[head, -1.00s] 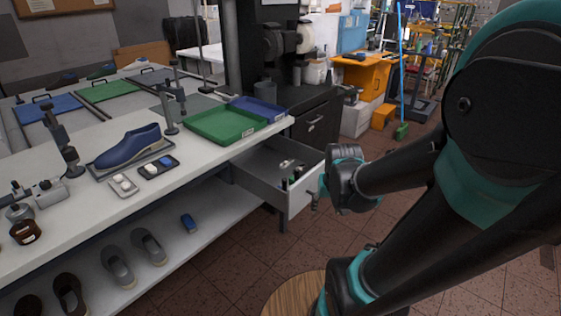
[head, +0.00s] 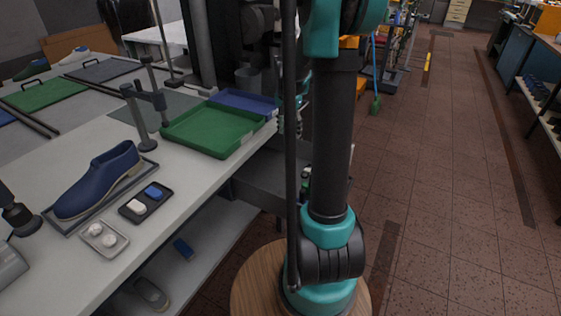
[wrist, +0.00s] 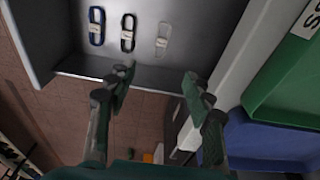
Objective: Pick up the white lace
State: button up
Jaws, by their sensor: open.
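The white lace (wrist: 162,40) is a pale looped bundle in the grey drawer (wrist: 200,48), rightmost of three laces in the wrist view. My gripper (wrist: 157,88) is open and empty, its two fingertips apart in the wrist view. In the picture the fingertips lie below the laces, near the drawer's edge, and none touches the white lace. In the head view my arm covers much of the drawer (head: 270,185), and the laces cannot be made out there.
A black lace (wrist: 128,32) and a blue lace (wrist: 97,26) lie left of the white one. A green tray (head: 212,128) and a blue tray (head: 245,101) sit on the bench above the drawer. A blue shoe (head: 98,180) stands farther left. Open floor lies right.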

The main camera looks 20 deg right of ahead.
aim_at(290, 163)
jog(key=f, duration=0.5)
jog(key=w+f, duration=0.1)
jog(key=f, duration=0.5)
jog(key=d+f, duration=0.1)
jog(key=f, duration=0.5)
jog(key=shift+w+d+f, duration=0.1)
jog(key=shift+w+f, duration=0.05)
jog(key=shift+w, duration=0.15)
jog(key=c, duration=0.9)
